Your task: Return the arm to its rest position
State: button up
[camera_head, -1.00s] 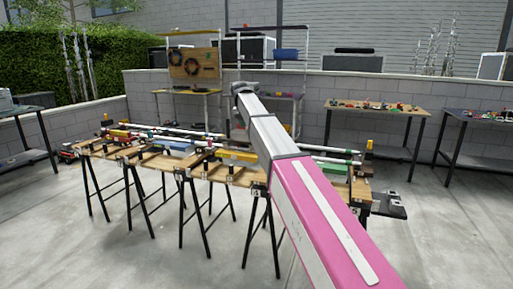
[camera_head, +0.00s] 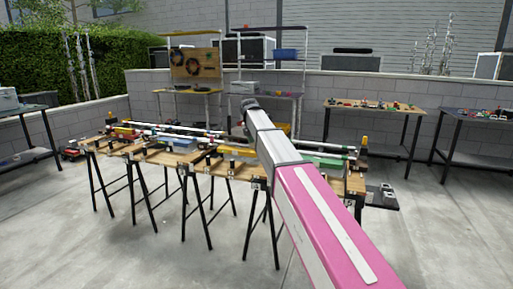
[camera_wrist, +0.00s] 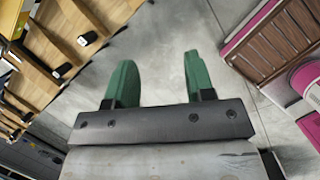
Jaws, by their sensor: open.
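My gripper (camera_wrist: 158,80) shows in the wrist view with its two green fingers apart and nothing between them. Grey concrete floor lies beyond the fingertips. In the head view my pink and grey arm reaches forward over the right part of the wooden work table, and its fingers cannot be made out there. The work table (camera_head: 262,183) stands on black trestle legs and carries pipes and coloured parts. Its wooden edge also shows at the upper left of the wrist view (camera_wrist: 50,42).
A side table with small parts (camera_head: 372,106) stands at the back right, another (camera_head: 487,116) at the far right. A table (camera_head: 20,110) is at the left edge. Shelves (camera_head: 262,90) stand by the block wall. Concrete floor (camera_head: 110,255) is open in front of the work table.

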jog(key=s+d+f+m+g, duration=0.1)
jog(key=s+d+f+m, duration=0.5)
jog(key=s+f, duration=0.5)
jog(key=s+d+f+m+g+y, duration=0.1)
jog(key=s+d+f+m, duration=0.6)
jog(key=s+f+m, duration=0.4)
jog(key=s+d+f+m, duration=0.6)
jog(key=s+f+m, duration=0.3)
jog(key=s+f, duration=0.3)
jog(key=shift+s+d+f+g+y, duration=0.3)
jog(key=shift+s+f+g+y, duration=0.1)
jog(key=shift+f, duration=0.4)
